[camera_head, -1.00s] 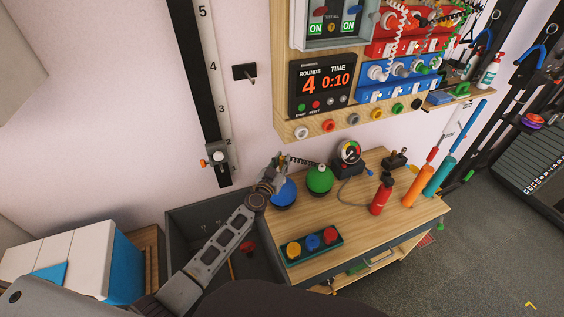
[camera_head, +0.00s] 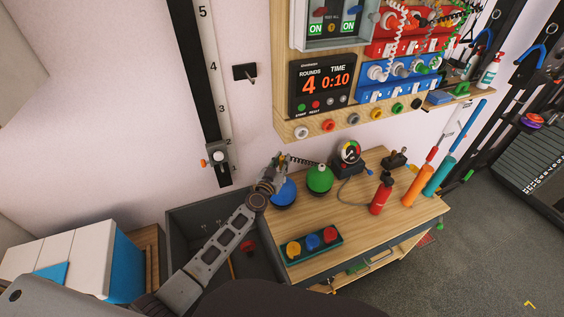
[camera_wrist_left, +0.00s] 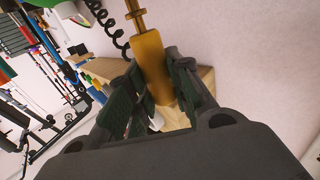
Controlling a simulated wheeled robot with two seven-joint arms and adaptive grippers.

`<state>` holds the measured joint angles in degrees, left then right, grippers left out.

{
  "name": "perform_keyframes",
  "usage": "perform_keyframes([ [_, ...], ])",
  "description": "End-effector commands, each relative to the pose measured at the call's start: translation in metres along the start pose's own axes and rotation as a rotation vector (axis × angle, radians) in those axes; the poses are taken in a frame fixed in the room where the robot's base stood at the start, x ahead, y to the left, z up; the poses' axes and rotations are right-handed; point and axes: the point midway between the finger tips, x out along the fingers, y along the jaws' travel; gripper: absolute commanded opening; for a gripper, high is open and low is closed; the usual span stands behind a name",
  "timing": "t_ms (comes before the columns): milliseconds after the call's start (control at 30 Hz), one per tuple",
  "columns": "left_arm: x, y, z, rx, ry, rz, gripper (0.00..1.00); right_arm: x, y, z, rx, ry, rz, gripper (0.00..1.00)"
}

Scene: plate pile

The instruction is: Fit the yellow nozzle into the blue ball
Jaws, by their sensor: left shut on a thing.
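The blue ball (camera_head: 284,193) sits on the wooden bench top at its back left corner. My left gripper (camera_head: 277,163) is just above and behind it, partly in front of its left side. In the left wrist view, the same gripper (camera_wrist_left: 155,92) is shut on the yellow nozzle (camera_wrist_left: 151,62), whose thin tip points away from the palm. A black coiled hose (camera_wrist_left: 112,28) shows beside the nozzle. The nozzle is too small to make out in the head view, and I cannot tell whether it touches the ball. My right gripper is not in view.
A green ball (camera_head: 319,179) stands right of the blue one, with a gauge (camera_head: 348,153) behind. A tray (camera_head: 290,261) with yellow, blue and red pieces lies at the front left. A red bottle (camera_head: 381,194) stands further right. The bench's middle is clear.

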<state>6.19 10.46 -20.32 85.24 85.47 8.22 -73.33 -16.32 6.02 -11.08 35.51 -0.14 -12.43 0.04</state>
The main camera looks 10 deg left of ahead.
Motion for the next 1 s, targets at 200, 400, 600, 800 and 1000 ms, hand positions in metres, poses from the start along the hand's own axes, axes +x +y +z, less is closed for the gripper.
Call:
perform_keyframes([
  [200, 0.0, 0.0, 0.0, 0.0, 0.001, 0.0, 0.0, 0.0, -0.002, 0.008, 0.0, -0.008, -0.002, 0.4],
  [400, 0.0, 0.0, 0.0, 0.001, 0.001, 0.0, 0.0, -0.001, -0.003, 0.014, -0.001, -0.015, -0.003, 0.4],
  [600, 0.0, 0.0, -0.001, 0.002, 0.001, 0.0, 0.0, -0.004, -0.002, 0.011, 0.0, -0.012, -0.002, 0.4],
  [800, 0.0, 0.0, 0.0, 0.001, 0.001, 0.0, 0.0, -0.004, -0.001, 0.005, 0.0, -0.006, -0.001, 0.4],
  [1000, 0.0, 0.0, 0.0, 0.001, 0.001, 0.0, 0.0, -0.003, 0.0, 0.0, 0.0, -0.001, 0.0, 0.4],
])
